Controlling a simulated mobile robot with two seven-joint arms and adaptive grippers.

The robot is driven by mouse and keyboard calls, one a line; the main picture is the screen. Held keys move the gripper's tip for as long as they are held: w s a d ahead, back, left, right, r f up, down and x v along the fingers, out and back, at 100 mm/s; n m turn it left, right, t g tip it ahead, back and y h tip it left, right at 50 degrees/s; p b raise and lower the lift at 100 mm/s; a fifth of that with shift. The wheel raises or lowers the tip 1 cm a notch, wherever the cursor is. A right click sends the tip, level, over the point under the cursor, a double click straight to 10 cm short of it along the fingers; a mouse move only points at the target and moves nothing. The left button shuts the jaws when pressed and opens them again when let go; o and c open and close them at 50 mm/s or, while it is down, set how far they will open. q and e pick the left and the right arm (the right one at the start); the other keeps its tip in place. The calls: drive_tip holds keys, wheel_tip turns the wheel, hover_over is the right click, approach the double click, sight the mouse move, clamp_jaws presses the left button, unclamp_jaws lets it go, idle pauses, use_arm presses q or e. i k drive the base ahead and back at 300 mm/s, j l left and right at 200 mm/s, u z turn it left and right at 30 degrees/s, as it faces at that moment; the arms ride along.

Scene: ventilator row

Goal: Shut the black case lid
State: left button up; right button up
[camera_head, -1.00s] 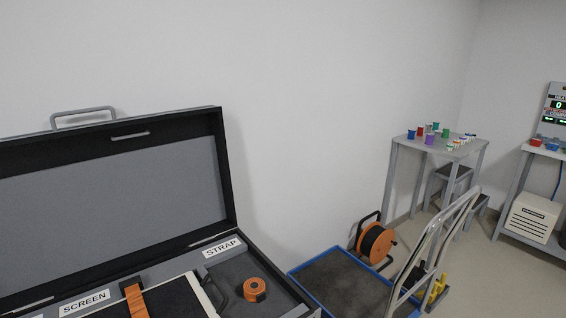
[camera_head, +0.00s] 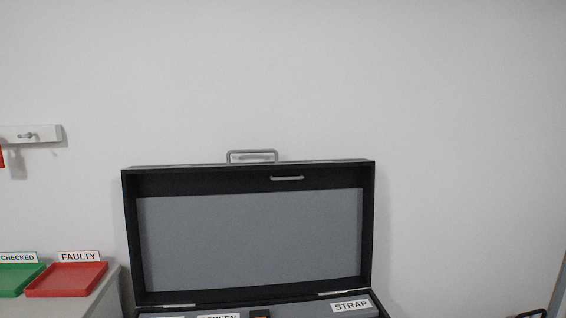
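The black case (camera_head: 374,300) stands in front of the wall, low in the head view, and only the back strip of its base shows. Its lid (camera_head: 250,235) is open and stands upright, with a grey lining facing me. A grey handle (camera_head: 252,152) is on the lid's top edge, and a smaller pull (camera_head: 287,178) is on the inside near that edge. A STRAP label (camera_head: 351,306) and a partly cut-off SCREEN label show inside the base. Neither of my grippers is in view.
A grey cabinet (camera_head: 108,300) on the left bears a green tray (camera_head: 18,282) marked CHECKED and a red tray (camera_head: 66,280) marked FAULTY. A white hook rail (camera_head: 32,134) is on the wall above. The wall above the lid is bare.

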sight(200, 233)
drive_tip(key=j+z, duration=0.45)
drive_tip(key=k+j+z, duration=0.1)
drive_tip(key=j+z, duration=0.2)
drive_tip(key=z, duration=0.2)
drive_tip(key=k+j+z, duration=0.15)
drive_tip(key=j+z, duration=0.3)
drive_tip(key=l, duration=0.1)
